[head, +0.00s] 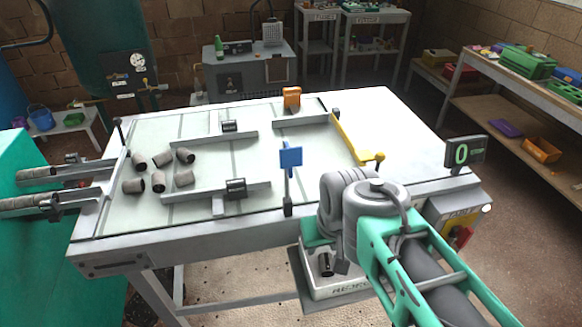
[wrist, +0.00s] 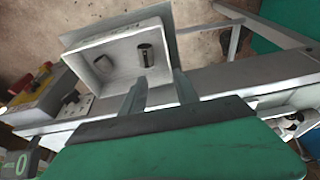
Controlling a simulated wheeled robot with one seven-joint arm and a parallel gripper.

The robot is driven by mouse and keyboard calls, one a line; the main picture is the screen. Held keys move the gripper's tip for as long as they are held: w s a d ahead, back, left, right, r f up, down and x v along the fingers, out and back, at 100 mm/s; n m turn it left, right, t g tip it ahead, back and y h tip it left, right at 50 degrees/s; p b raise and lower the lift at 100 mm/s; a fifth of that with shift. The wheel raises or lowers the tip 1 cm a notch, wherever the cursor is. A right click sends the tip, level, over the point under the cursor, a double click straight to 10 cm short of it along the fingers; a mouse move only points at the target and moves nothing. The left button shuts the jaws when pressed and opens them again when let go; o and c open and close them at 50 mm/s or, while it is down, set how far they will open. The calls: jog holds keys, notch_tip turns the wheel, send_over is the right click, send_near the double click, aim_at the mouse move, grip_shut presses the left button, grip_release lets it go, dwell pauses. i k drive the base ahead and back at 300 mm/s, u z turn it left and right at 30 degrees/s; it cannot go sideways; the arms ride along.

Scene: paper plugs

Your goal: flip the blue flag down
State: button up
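In the head view my own arm hides most of the gripper.
The white bin (head: 335,290) below the table's front edge holds a dark plug (head: 326,264). Several plugs lie at the table's left. A counter (head: 465,153) reads 0 at right.

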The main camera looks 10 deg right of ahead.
aim_at(290, 158)
jog(key=u, duration=0.25)
jog(key=k, duration=0.65)
jog(key=u, duration=0.6)
jog(key=k, duration=0.7)
jog(key=u, duration=0.4)
jog(key=i, duration=0.8)
jog(key=z, duration=0.05)
